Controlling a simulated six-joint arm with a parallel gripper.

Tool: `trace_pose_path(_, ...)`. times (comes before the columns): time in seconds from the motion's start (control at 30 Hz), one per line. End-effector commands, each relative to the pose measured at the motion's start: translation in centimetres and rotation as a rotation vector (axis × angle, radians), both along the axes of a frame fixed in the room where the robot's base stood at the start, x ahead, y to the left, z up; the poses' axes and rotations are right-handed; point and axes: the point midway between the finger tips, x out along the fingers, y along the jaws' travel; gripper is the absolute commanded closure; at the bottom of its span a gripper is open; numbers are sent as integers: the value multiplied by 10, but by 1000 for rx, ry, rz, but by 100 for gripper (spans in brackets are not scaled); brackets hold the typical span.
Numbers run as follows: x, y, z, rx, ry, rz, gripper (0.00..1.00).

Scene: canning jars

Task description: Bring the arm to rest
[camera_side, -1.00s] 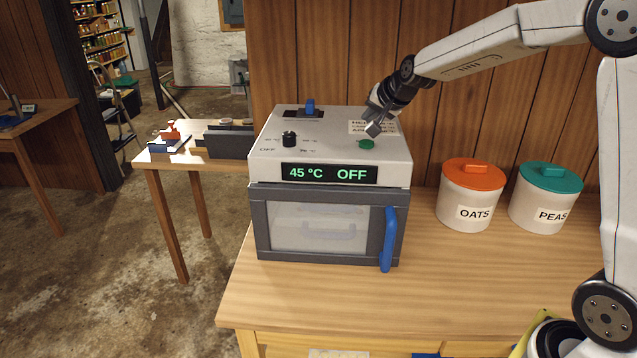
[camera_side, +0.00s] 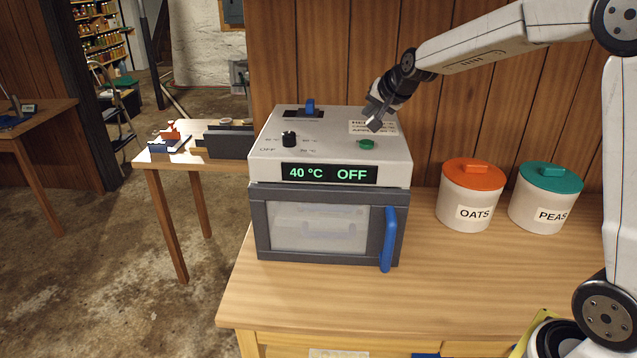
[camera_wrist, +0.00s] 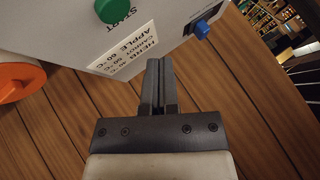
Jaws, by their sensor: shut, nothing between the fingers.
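My gripper (camera_side: 374,119) is shut and empty. In the side view it hangs just above the right part of the oven's top, behind the green button (camera_side: 366,144), and looks clear of it. In the wrist view its two fingers (camera_wrist: 159,66) are together, with the label (camera_wrist: 128,50) and the green button (camera_wrist: 112,9) beyond them to the left. The white and grey oven (camera_side: 400,150) stands on the bench with its door shut. Its display (camera_side: 329,174) reads 40 °C and OFF.
An oats canister with an orange lid (camera_side: 471,194) and a peas canister with a teal lid (camera_side: 545,197) stand right of the oven. A wood-panel wall (camera_side: 470,120) is close behind. The bench front (camera_side: 400,305) is clear. A side table (camera_side: 165,160) stands at the left.

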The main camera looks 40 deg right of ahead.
Motion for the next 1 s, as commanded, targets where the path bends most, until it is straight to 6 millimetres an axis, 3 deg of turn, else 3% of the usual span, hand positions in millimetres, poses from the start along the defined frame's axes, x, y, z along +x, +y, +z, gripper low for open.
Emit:
trace_pose_path(0.17, -15, 16, -17, -29, 50, 56, 100)
trace_pose_path(0.37, -54, 50, -57, -101, 169, 203, 100)
trace_pose_path(0.7, -163, 110, -133, -249, 410, 557, 100)
trace_pose_path(0.9, -224, 129, -163, -315, 517, 743, 100)
trace_pose_path(1.0, -243, 134, -172, -334, 547, 801, 100)
